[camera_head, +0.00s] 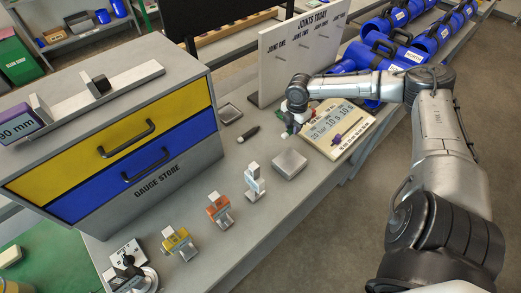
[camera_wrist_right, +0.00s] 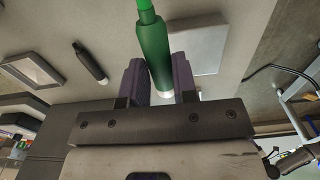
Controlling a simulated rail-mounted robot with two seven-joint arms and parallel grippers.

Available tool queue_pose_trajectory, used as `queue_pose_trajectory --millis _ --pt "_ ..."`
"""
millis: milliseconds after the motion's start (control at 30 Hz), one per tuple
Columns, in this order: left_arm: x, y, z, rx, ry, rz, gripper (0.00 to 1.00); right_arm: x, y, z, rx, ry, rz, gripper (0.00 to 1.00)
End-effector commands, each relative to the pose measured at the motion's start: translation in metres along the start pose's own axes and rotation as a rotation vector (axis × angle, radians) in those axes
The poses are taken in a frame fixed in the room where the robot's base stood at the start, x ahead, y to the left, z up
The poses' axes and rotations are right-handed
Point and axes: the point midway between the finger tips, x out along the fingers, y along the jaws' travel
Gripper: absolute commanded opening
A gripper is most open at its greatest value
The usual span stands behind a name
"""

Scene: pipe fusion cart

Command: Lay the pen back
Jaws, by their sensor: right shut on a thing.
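A green pen (camera_wrist_right: 157,45) is between the two fingers of my right gripper (camera_wrist_right: 160,82) in the wrist view, and the fingers are shut on it. In the head view my right gripper (camera_head: 291,125) hangs low over the bench, beside the left edge of a printed board with dark markings (camera_head: 330,140). A second, dark pen (camera_head: 249,134) lies on the bench to the left of the gripper; it also shows in the wrist view (camera_wrist_right: 90,63). My left gripper is not in view.
A small shallow grey tray (camera_head: 230,113) sits behind the dark pen. A flat grey block (camera_head: 289,164) lies in front of the gripper. An upright white joints board (camera_head: 285,60) stands behind. The gauge drawer cabinet (camera_head: 120,150) is at left. Several small clamp-like pieces stand along the bench front.

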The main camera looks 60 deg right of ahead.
Motion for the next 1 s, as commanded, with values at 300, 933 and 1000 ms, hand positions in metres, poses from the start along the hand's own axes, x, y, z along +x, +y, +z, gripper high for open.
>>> queue_pose_trajectory --millis 300,933,1000 --pt "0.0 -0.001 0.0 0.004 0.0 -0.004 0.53 0.0 0.0 0.0 -0.001 0.0 0.0 0.04" --pt "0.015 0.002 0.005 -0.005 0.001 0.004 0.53 0.053 0.066 -0.058 0.001 0.007 0.001 0.04" --pt "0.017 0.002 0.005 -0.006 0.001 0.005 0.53 0.06 0.076 -0.066 0.0 0.006 0.002 0.04"
